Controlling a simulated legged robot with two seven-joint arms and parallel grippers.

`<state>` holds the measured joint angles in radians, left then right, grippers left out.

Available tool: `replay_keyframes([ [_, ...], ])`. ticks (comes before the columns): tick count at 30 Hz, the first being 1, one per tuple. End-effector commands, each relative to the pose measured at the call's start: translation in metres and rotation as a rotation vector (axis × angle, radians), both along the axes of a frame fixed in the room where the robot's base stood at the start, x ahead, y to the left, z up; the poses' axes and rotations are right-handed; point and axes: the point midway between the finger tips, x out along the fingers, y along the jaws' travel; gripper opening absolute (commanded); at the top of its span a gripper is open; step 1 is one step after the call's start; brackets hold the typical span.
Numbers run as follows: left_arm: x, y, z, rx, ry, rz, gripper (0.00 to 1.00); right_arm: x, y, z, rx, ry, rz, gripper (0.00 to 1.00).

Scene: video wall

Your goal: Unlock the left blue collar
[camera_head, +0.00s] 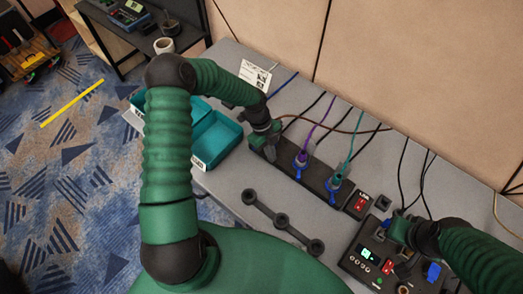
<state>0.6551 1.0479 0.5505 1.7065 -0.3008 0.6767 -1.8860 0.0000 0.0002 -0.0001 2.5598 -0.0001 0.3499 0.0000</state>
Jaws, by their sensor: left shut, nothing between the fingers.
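A long black connector block (317,184) lies on the grey table. A blue collar (300,163) with a purple cable and another blue collar (335,184) with a teal cable stand upright in it. My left gripper (268,150) is shut at the block's left end, to the left of the purple-cable collar. It hides that end, so I cannot tell whether another collar is under it. My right gripper (392,232) is over the black control box at the right; its fingers are too unclear to read.
The control box (362,262) has a lit display and buttons. A small box with a red switch (359,204) sits beside the block. A black bar with round knobs (282,221) lies in front. Teal bins (216,139) stand left; cables run behind.

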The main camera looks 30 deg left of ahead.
Motion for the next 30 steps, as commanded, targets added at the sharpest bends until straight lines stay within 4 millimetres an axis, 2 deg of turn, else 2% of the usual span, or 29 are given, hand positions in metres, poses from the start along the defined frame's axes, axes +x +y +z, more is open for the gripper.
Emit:
replay_keyframes([
  [6,0.008,0.016,0.05,0.003,-0.003,0.003,0.0,0.0,0.0,-0.003,0.0,0.0,0.0,0.0],
  [12,0.012,0.026,0.084,0.003,0.0,0.002,0.0,0.0,0.0,-0.004,0.0,0.0,0.0,0.0],
  [17,0.011,0.03,0.094,0.001,0.0,0.001,0.0,0.0,0.0,-0.004,0.0,0.0,0.0,0.0],
  [30,0.012,0.03,0.094,0.002,0.002,0.001,0.0,0.0,0.0,-0.004,0.0,0.0,0.0,0.0],
])
